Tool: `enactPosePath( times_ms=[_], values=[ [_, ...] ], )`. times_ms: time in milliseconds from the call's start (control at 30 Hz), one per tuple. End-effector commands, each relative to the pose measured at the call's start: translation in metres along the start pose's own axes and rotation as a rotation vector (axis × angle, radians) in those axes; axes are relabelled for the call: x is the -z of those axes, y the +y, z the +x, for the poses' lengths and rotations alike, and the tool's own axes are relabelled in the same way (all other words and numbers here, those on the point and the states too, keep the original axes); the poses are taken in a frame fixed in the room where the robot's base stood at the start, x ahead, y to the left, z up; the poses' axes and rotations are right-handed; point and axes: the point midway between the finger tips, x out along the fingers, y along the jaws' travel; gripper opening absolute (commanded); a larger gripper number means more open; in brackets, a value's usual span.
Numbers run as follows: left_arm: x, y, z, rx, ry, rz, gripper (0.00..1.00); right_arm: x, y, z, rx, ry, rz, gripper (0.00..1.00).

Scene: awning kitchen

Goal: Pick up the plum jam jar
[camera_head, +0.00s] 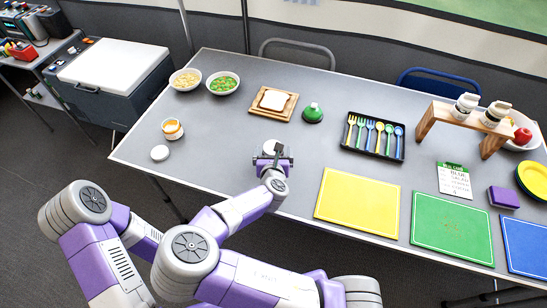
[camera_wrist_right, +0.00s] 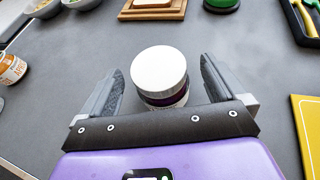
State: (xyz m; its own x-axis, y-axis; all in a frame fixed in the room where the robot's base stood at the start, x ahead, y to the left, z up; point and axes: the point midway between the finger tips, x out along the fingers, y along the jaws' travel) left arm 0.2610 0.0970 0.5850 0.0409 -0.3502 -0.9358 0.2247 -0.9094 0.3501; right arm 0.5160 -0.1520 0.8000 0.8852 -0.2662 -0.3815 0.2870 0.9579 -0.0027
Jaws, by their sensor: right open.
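The plum jam jar (camera_wrist_right: 162,98), with a white lid and a dark purple band below it, stands upright on the grey table between the fingers of my right gripper (camera_wrist_right: 161,68). The fingers are open, one on each side, with a visible gap to the jar. In the head view the jar's white lid (camera_head: 270,146) shows just beyond my right gripper (camera_head: 272,157), which hides most of the jar's body. My left gripper is not in view; only parts of its arm show at the lower left.
An orange-labelled jar (camera_head: 172,130) and a loose white lid (camera_head: 160,153) are to the left. A bread board (camera_head: 291,111), a green-topped object (camera_head: 313,113) and a cutlery tray (camera_head: 351,148) lie beyond. A yellow mat (camera_head: 357,203) is to the right. Table around the jar is clear.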

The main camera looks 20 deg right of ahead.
Motion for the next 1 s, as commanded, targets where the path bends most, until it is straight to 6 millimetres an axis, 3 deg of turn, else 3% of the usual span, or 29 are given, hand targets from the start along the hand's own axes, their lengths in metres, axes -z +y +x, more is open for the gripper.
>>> enactPosePath(
  times_ms=[300, 600, 1000],
  values=[
    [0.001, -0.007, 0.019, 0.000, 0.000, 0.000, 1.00, 0.004, 0.002, 0.044, 0.001, 0.002, 0.004, 0.97],
    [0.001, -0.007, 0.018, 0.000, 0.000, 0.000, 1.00, 0.002, 0.002, 0.047, 0.001, 0.002, 0.003, 0.96],
    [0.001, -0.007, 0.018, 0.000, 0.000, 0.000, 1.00, 0.003, 0.002, 0.047, 0.001, 0.002, 0.003, 0.34]
  ],
)
